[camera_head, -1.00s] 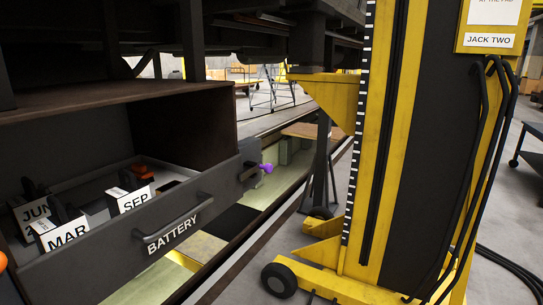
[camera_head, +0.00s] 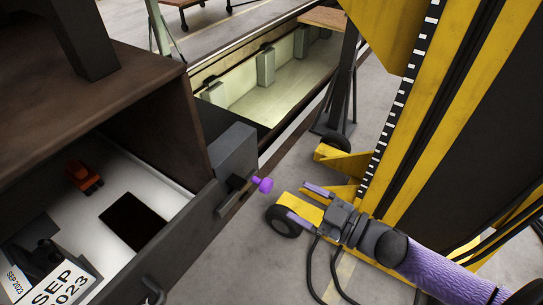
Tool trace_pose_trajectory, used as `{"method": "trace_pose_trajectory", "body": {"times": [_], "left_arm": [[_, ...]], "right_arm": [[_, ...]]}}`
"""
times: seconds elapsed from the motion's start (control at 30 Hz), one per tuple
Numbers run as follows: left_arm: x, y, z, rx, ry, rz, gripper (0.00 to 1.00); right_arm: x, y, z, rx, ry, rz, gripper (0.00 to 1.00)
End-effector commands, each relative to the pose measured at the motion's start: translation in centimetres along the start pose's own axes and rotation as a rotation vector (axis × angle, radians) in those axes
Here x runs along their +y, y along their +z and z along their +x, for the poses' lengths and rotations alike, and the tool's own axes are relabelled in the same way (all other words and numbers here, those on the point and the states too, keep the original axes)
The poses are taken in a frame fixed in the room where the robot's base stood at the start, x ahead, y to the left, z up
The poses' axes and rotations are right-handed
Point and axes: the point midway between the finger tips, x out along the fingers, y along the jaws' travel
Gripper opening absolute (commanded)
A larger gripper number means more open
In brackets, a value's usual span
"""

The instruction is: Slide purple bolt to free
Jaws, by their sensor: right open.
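The purple bolt (camera_head: 263,184) sticks out to the right from a dark latch (camera_head: 232,192) on the outer side of the drawer (camera_head: 178,250), near its far end. The drawer is pulled out of the brown box. My right gripper (camera_head: 297,202) comes in from the lower right, with two purple fingers spread apart and nothing between them. Its fingertips point left toward the bolt and stand a short way right of it, apart from it. My left gripper is out of view.
A brown box (camera_head: 90,105) stands over the drawer. A lit pit lies beyond.

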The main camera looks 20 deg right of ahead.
Motion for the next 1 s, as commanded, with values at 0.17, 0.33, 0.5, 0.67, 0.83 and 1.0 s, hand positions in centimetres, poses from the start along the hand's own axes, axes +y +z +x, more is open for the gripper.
{"method": "trace_pose_trajectory", "body": {"times": [0.17,0.33,0.5,0.67,0.83,1.0], "left_arm": [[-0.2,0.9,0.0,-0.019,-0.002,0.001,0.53],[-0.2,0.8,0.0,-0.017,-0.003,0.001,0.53],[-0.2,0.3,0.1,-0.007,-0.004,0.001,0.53],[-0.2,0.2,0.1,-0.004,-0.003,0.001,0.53],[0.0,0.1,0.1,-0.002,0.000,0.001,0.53],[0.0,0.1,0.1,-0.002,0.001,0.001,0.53]], "right_arm": [[0.1,0.0,4.3,0.004,0.004,-0.002,0.79],[0.1,0.1,7.5,0.000,0.004,-0.001,0.79],[0.0,0.2,8.9,-0.002,0.004,0.000,0.79],[0.0,0.2,9.0,-0.003,0.003,0.001,0.79],[0.0,0.2,9.0,-0.003,0.003,0.000,0.62],[0.0,0.2,8.9,-0.003,0.003,0.000,0.26]]}}
